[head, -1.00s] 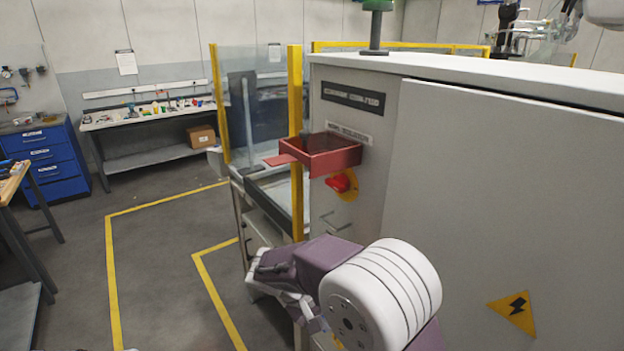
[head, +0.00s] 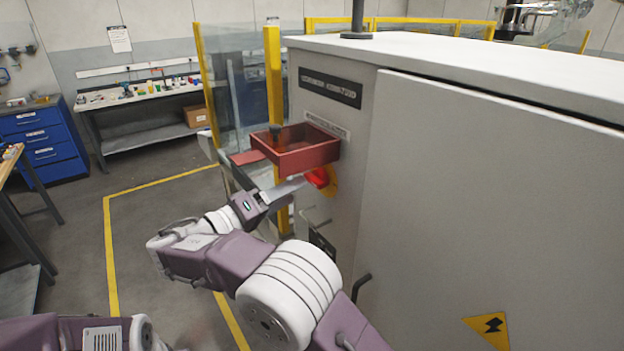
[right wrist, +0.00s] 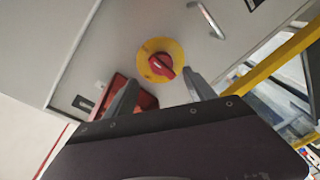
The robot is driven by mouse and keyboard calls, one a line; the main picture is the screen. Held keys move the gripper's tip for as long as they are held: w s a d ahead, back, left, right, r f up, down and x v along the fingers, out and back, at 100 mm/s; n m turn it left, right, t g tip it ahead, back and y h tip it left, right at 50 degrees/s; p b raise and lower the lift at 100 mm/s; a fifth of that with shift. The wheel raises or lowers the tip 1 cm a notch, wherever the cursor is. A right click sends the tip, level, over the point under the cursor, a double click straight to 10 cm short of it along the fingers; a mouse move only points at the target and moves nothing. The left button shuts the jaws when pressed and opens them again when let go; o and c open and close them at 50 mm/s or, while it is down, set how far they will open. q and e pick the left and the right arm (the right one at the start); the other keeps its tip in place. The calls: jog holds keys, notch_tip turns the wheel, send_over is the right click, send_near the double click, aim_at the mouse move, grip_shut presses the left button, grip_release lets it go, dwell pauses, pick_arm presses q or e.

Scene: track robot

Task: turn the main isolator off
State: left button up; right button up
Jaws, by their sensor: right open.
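The main isolator is a red rotary knob (head: 318,178) on a yellow round plate, on the narrow side of the grey cabinet. In the right wrist view the red knob (right wrist: 160,65) sits ahead of the fingertips, its grip slanted. My right gripper (head: 295,186) is just left of the knob in the head view. In the right wrist view my right gripper (right wrist: 160,79) is open, with its fingers spread below the knob. Contact cannot be told. My left gripper is out of view.
The grey cabinet (head: 480,200) fills the right side. A yellow post (head: 273,80) and clear guard panels stand behind the cover. A metal handle (right wrist: 206,20) is on the panel near the knob. A workbench (head: 140,97) and blue drawers (head: 40,150) stand far left; floor between is clear.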

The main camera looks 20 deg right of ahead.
aim_at(311, 182)
jog(key=p+x, duration=0.1)
jog(key=x, duration=0.6)
jog(key=shift+a, duration=0.15)
jog(key=c, duration=1.4)
jog(key=shift+o, duration=0.2)
